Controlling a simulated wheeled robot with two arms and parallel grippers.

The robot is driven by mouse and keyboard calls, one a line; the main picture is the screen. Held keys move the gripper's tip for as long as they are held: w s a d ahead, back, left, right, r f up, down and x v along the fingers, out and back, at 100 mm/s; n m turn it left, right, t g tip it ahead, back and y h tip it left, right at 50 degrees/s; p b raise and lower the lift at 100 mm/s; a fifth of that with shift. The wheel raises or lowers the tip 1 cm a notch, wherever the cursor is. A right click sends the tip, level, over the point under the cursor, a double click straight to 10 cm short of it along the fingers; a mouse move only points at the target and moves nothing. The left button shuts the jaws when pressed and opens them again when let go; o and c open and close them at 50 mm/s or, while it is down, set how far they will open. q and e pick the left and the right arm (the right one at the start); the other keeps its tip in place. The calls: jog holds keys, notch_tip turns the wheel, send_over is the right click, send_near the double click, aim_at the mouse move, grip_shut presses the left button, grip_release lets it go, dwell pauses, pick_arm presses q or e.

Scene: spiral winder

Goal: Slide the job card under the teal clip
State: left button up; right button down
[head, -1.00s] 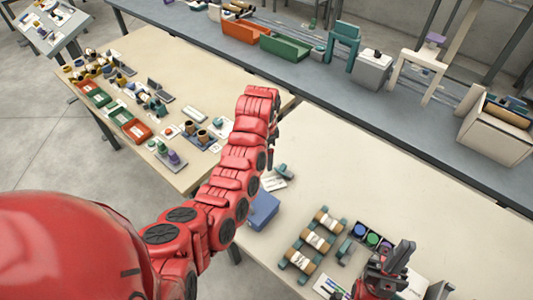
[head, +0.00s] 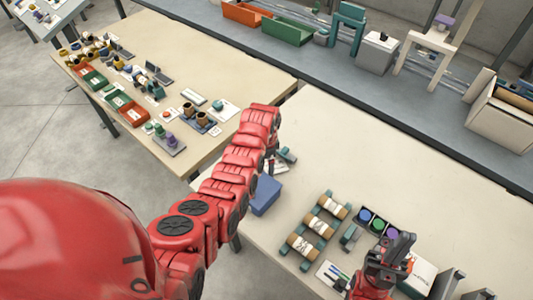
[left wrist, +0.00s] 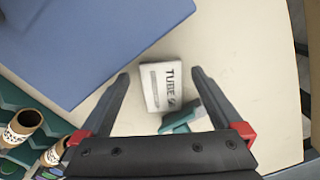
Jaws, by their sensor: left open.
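A white card (left wrist: 161,86) printed "TUBE" lies on the cream table, between and beyond the fingertips of my left gripper (left wrist: 160,84). The teal clip (left wrist: 182,118) is just below the card in the left wrist view, near the right finger; I cannot tell whether they touch. My left gripper (head: 271,158) is open and empty above them. In the head view the clip (head: 287,155) shows beside the gripper, which partly hides the card. My right gripper (head: 402,242) is over the near right of the table; its jaw opening is unclear.
A blue box (head: 265,194) stands close to the left gripper. A teal rack (head: 308,222) with paper-wrapped tubes and a dark tray (head: 363,214) of coloured discs lie to the right. The table's far middle is clear. A second table (head: 160,60) with small parts stands left.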

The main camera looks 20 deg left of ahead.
pick_arm(q)
jog(key=shift+f, duration=1.1)
jog(key=shift+c, duration=0.3)
jog(key=c, duration=1.2)
jog(key=shift+w, duration=0.1)
